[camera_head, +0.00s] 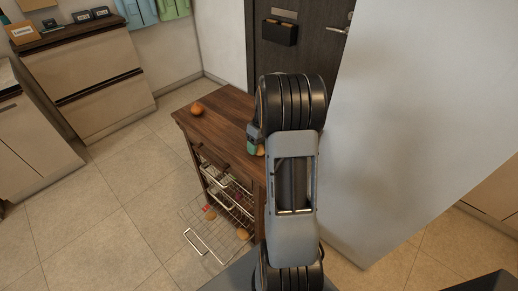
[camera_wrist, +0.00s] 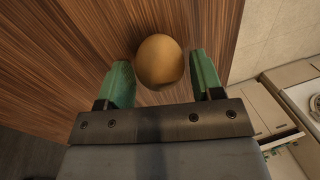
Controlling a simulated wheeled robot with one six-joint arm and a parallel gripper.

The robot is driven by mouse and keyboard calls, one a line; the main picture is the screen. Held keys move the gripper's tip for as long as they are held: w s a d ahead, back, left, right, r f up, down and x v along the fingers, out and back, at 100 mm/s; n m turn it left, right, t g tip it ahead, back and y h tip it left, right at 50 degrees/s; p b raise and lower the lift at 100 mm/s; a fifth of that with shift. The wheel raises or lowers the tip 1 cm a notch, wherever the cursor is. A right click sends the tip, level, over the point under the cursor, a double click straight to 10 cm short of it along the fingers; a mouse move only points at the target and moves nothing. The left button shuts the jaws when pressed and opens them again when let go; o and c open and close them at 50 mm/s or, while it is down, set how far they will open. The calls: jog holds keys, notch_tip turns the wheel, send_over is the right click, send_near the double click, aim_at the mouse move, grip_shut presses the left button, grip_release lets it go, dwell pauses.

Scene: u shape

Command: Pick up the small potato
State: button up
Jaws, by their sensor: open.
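A round brown potato (camera_wrist: 159,62) lies on the wooden top in the wrist view, just ahead of and partly between the green fingers of my gripper (camera_wrist: 162,72). The fingers are apart, one at each side of it. In the head view, my gripper (camera_head: 252,142) is over the wooden cart top, partly behind my arm. A sliver of the potato (camera_head: 261,151) shows beside it; the rest is hidden.
An orange-brown round item (camera_head: 197,109) sits at the far left corner of the wooden cart (camera_head: 222,110). Wire baskets (camera_head: 212,236) below hold several items; the lowest is pulled out. A pale panel (camera_head: 400,130) stands right of my arm. Floor to the left is clear.

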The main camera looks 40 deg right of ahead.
jog(key=shift+f, duration=0.25)
jog(key=c, duration=0.7)
jog(key=shift+r, duration=0.1)
